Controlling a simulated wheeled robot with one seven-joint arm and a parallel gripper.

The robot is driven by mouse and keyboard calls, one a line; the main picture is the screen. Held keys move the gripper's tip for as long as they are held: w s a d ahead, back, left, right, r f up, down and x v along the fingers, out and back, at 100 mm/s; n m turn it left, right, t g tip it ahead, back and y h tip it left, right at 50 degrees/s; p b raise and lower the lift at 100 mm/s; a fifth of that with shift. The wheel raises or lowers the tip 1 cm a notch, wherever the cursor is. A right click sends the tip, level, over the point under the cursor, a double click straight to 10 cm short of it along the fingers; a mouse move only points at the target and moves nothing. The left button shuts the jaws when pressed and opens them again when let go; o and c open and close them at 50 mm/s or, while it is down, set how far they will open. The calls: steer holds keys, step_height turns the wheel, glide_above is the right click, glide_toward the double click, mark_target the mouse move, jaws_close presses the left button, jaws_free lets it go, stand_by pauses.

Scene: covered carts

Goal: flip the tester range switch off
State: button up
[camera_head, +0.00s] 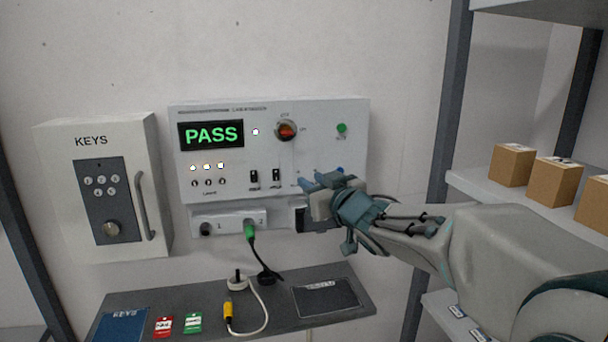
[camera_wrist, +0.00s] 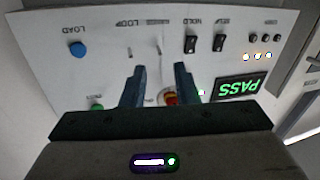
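The tester (camera_head: 300,110) is a pale wall panel with a green PASS display (camera_head: 211,134). Two black rocker switches, a left one (camera_head: 254,178) and a right one (camera_head: 276,175), sit low on its front. In the wrist view they show upside down, as one rocker (camera_wrist: 190,44) and another (camera_wrist: 219,42). Their labels are too small for me to tell which is the range switch. My gripper (camera_head: 320,180) is at the panel's lower right, right of the rockers. In the wrist view its two fingers (camera_wrist: 160,70) are apart with nothing between them. My gripper hides part of the panel's lower right.
A red-orange rotary knob (camera_head: 286,130) and green button (camera_head: 341,128) are above my gripper. A green plug (camera_head: 250,232) sits in the socket strip below. A key cabinet (camera_head: 105,190) is at left. A dark shelf (camera_head: 190,298) holds cards and a yellow-ended cable (camera_head: 228,314).

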mark_target(299, 172)
steer(key=shift+p+x, duration=0.3)
steer(key=shift+x, duration=2.15)
jaws_close()
